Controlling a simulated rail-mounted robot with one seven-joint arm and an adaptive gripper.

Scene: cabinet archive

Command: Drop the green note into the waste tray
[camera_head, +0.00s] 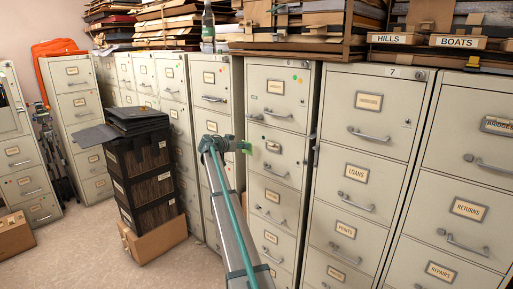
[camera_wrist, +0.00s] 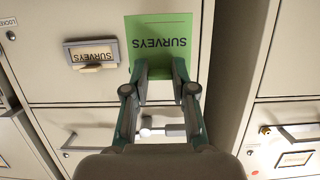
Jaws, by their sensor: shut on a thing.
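The green note (camera_wrist: 160,28) reads "SURVEYS" upside down in the wrist view. My gripper (camera_wrist: 160,76) is shut on the note's lower edge, the two fingertips overlapping it. The note is in front of a beige cabinet drawer; I cannot tell whether it touches the drawer face. In the head view the green note (camera_head: 246,147) is a small patch at the end of my gripper (camera_head: 238,146), in front of the middle cabinet. No waste tray can be clearly made out; dark tray-like pieces (camera_head: 136,117) lie on a stack of dark boxes left of my arm.
A drawer label frame marked "SURVEYS" (camera_wrist: 92,54) sits beside the note. Drawer handles (camera_wrist: 78,143) stick out from the fronts. Floor at the left (camera_head: 85,250) is clear.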

